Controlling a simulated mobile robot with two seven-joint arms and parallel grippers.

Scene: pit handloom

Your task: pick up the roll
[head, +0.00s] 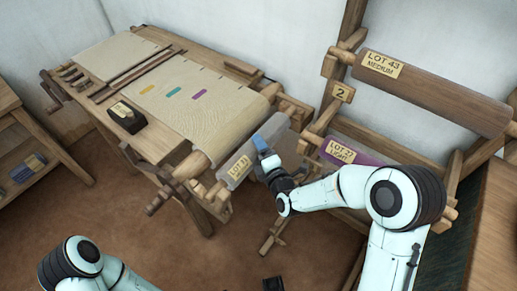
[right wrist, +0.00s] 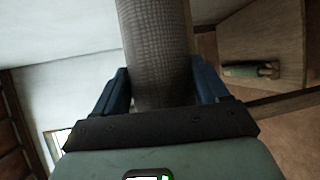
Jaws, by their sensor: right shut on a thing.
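A grey woven cloth roll (head: 238,166) with a tan label, its lot number too small to read surely, lies slantwise at the front end of the loom. My right gripper (head: 264,145) is at the roll's middle, its blue fingers around it. In the right wrist view the roll (right wrist: 156,45) runs up between the two fingers (right wrist: 160,90), which are shut on it. I cannot tell whether the roll is clear of its supports. Part of my left arm shows at the bottom left of the head view; its gripper is out of the picture.
The wooden loom (head: 170,150) bears beige cloth with coloured marks and a dark labelled block (head: 127,117). A rack at the right holds a brown roll (head: 435,95) marked LOT 43 MEDIUM and a purple roll (head: 370,158) marked LOT 27. A side shelf (head: 25,160) stands left.

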